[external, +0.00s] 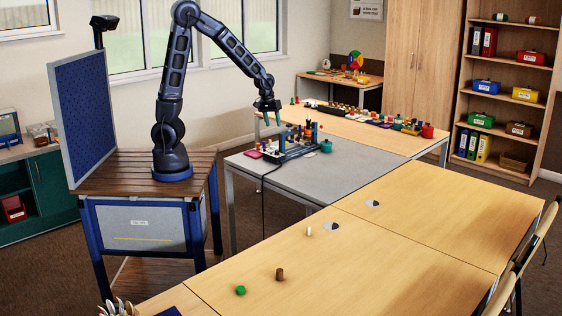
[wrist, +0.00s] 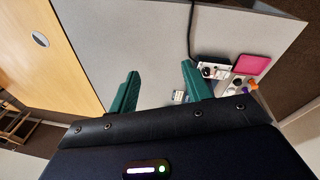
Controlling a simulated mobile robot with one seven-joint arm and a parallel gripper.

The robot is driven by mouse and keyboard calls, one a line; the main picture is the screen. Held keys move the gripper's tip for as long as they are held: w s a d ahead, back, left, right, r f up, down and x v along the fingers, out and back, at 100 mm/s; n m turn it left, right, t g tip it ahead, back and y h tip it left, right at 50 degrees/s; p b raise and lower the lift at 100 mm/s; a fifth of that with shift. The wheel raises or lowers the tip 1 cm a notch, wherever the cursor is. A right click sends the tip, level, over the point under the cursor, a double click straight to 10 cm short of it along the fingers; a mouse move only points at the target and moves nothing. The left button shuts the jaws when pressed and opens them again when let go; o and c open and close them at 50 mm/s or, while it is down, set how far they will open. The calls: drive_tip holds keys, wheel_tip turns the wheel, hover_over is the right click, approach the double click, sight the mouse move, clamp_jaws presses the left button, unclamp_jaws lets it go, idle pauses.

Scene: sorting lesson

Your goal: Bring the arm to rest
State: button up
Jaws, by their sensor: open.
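My gripper (external: 270,116) hangs at the end of my raised, bent arm, above the grey table (external: 330,183) and over the left part of the tray of small items (external: 290,155). In the wrist view my gripper (wrist: 160,92) has two green fingers spread wide apart. Nothing is between the fingers, and they touch nothing that I can see. The grey table top lies below them.
A pink pad (wrist: 251,64) and small parts lie right of the fingers in the wrist view. A green cylinder (external: 240,290), a brown cylinder (external: 280,274) and a white piece (external: 309,231) stand on the near wooden table (external: 340,275). The front of the grey table is clear.

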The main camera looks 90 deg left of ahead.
drive_tip(key=shift+s+d+r, duration=0.15)
drive_tip(key=shift+d+r, duration=0.2)
drive_tip(key=shift+d, duration=0.05)
